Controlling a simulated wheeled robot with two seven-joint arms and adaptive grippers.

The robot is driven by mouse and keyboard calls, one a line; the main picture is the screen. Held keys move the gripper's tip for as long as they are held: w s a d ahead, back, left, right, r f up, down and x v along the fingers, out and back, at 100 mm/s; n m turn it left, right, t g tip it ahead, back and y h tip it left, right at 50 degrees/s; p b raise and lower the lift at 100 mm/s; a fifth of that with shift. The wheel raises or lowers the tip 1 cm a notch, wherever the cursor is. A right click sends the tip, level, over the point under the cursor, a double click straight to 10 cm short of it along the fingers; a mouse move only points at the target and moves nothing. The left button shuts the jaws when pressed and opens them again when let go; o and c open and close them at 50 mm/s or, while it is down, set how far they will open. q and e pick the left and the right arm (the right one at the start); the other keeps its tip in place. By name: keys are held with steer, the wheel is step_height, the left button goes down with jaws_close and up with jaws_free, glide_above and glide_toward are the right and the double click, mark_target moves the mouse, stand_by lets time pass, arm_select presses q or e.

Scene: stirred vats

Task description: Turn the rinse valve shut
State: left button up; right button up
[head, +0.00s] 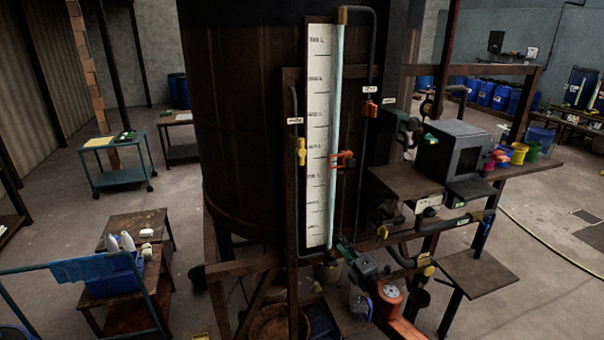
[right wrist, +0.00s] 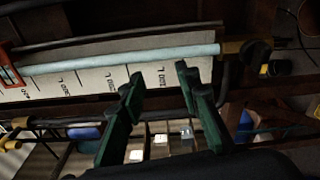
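Several small valves with coloured handles show in the head view, but their labels are too small to read, so I cannot tell which is the rinse valve. A yellow handle (head: 301,152) sits on the thin pipe left of the white gauge board (head: 318,120). A red handle (head: 370,108) is on the pipe to the right. Another yellow handle (head: 383,232) is low on the right. My right gripper (head: 343,246) is near the board's foot; in the right wrist view (right wrist: 160,84) its green fingers are spread with nothing between them. My left gripper is out of view.
A large dark vat (head: 245,130) stands behind the board. An orange clamp (head: 343,160) sticks out at the sight tube. A grey box (head: 453,150) stands on a shelf at right. A blue crate (head: 112,278) is at lower left.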

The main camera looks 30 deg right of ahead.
steer(key=a+r+n+t+y+p, duration=0.1)
steer(key=a+r+n+y, duration=0.3)
steer(key=r, duration=0.6)
steer(key=a+r+n+y, duration=0.1)
steer(key=a+r+n, duration=0.3)
steer(key=r, duration=0.5)
steer(key=a+r+n+t+y+p, duration=0.1)
steer(key=a+r+n+y, duration=0.1)
steer(key=r+n, duration=0.6)
steer(key=n+g+y, duration=0.1)
steer(key=n+g, duration=0.2)
steer(key=n, duration=0.3)
glide_toward(301, 149)
steer(key=w+r, duration=0.1)
steer(key=w, duration=0.2)
steer(key=p+x, duration=0.1)
steer(key=x, duration=0.1)
steer(key=p+x, duration=0.2)
steer(key=x, duration=0.1)
steer(key=p+x, duration=0.2)
steer(key=shift+w+a+r, duration=0.2)
steer(key=shift+w+r, duration=0.05)
steer(key=shift+r, duration=0.05)
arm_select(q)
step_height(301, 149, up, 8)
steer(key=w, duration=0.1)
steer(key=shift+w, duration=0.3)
arm_select(e)
steer(key=shift+f, duration=0.1)
jaws_close()
